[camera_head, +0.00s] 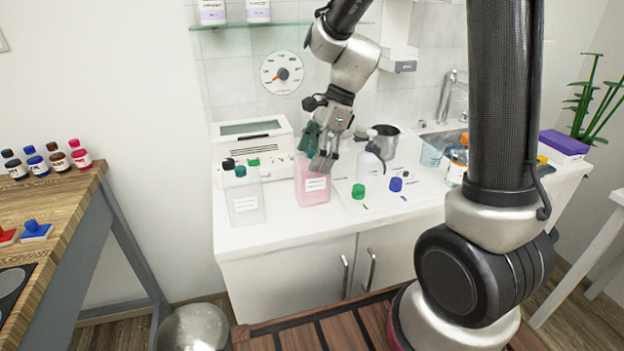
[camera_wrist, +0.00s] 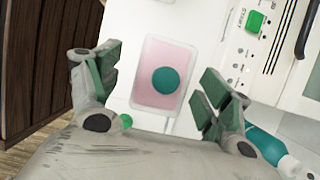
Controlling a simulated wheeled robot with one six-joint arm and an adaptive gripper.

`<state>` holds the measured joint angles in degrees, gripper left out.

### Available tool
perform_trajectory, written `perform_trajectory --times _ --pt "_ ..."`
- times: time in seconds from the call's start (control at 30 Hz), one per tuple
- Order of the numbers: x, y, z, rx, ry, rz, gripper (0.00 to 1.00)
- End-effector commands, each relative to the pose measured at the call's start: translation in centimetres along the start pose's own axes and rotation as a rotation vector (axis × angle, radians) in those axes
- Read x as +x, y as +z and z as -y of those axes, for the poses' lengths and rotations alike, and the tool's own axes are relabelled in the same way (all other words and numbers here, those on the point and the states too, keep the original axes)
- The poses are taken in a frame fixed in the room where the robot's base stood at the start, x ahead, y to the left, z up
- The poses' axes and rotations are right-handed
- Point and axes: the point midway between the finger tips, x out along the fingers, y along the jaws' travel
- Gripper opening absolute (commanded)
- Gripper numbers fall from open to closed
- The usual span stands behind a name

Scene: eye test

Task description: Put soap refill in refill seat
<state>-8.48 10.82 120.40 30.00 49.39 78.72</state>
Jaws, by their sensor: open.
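A pink bottle (camera_head: 314,188) with a white label, which looks like the soap refill, stands upright on the white counter. The wrist view shows this pink bottle (camera_wrist: 152,98) from above, with its round teal cap (camera_wrist: 166,80) between my fingers. My gripper (camera_head: 320,150) is at the bottle's top; its green-padded fingers are spread on either side of the cap in the wrist view (camera_wrist: 160,82), with gaps visible. It is open and holds nothing. My fingers hide the cap in the head view. I cannot tell for certain which thing is the refill seat.
A clear bottle (camera_head: 246,202) stands left of the pink one. A white panel device (camera_head: 252,134) is behind. To the right are a green cap (camera_head: 358,191), a blue cap (camera_head: 396,184), a spray bottle (camera_head: 370,163) and a metal jug (camera_head: 385,143). A wall unit (camera_head: 397,64) hangs above.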

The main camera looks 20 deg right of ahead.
Motion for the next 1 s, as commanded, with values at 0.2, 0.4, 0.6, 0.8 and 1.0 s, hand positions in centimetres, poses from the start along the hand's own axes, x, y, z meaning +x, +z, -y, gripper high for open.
perform_trajectory --times 0.2,0.4,0.6,0.8,1.0 --pt "3.4 0.2 0.3 -0.001 0.004 -0.001 0.79" --pt "4.6 0.2 0.3 -0.002 0.000 -0.001 0.79" --pt "4.6 0.2 0.3 -0.002 0.000 -0.001 0.71" --pt "4.6 0.2 0.3 -0.002 0.000 -0.001 0.35" --pt "4.6 0.2 0.3 -0.003 -0.001 -0.001 0.28"
